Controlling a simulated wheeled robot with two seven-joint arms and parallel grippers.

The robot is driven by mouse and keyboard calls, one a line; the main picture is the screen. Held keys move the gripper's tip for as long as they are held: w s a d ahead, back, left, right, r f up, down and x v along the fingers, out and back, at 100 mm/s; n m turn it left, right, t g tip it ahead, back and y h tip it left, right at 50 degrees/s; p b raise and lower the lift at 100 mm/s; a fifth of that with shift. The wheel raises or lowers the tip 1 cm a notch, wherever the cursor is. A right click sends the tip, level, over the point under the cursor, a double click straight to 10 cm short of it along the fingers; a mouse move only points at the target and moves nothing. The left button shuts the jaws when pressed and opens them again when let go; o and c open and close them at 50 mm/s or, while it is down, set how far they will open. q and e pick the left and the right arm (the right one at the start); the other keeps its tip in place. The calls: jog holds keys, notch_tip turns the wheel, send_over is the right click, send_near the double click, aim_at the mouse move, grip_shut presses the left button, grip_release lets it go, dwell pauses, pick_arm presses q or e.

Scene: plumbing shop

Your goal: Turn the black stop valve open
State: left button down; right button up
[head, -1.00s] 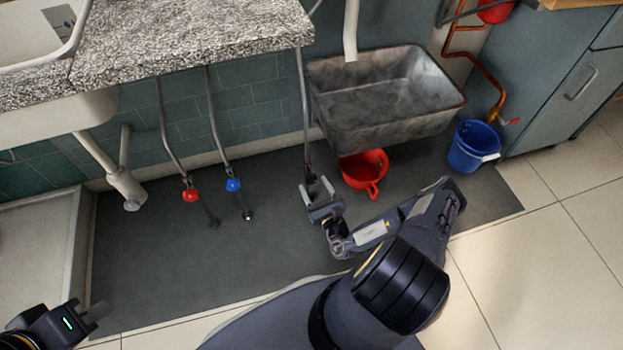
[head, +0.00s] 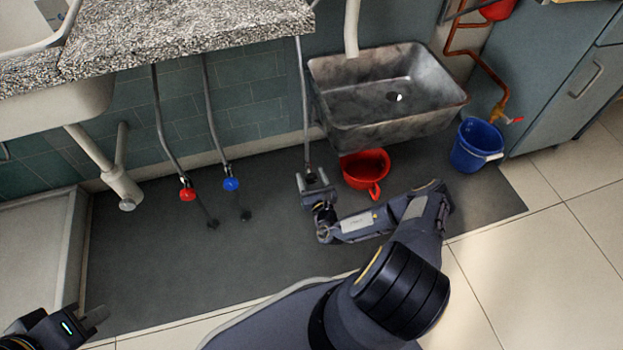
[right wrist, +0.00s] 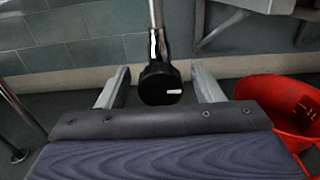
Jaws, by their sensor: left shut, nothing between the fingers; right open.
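The black stop valve (right wrist: 160,84) shows in the right wrist view as a round black knob with a white mark, at the lower end of a metal pipe. My right gripper (right wrist: 161,88) is open, with one finger on each side of the knob. A small gap shows between each finger and the knob. In the head view my right gripper (head: 314,180) is at the foot of the pipe (head: 304,110), and the knob is mostly hidden there. My left gripper (head: 95,318) is shut and empty at the lower left, far from the valve.
A red valve (head: 187,194) and a blue valve (head: 231,184) hang on pipes to the left. A red pot (head: 364,168) sits close to the right of my right gripper, below the grey sink (head: 400,125). A blue bucket (head: 470,155) stands further right. The dark mat is clear in front.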

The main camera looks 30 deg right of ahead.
jog(key=shift+c, duration=0.2)
jog(key=c, duration=0.9)
jog(key=shift+r+n+p, duration=0.2)
jog(key=shift+n+p, duration=0.5)
jog(key=shift+p, duration=0.25)
jog(key=n+p, duration=0.5)
jog(key=shift+a, duration=0.15)
jog(key=n+p, duration=0.3)
jog(key=n, duration=0.2)
jog(key=shift+f, duration=0.2)
jog(key=n+p, duration=0.1)
jog(key=n, duration=0.1)
jog(key=shift+a+f+n, duration=0.1)
jog(key=shift+n, duration=0.3)
jog(key=shift+f+n, duration=0.1)
jog(key=shift+n, duration=1.1)
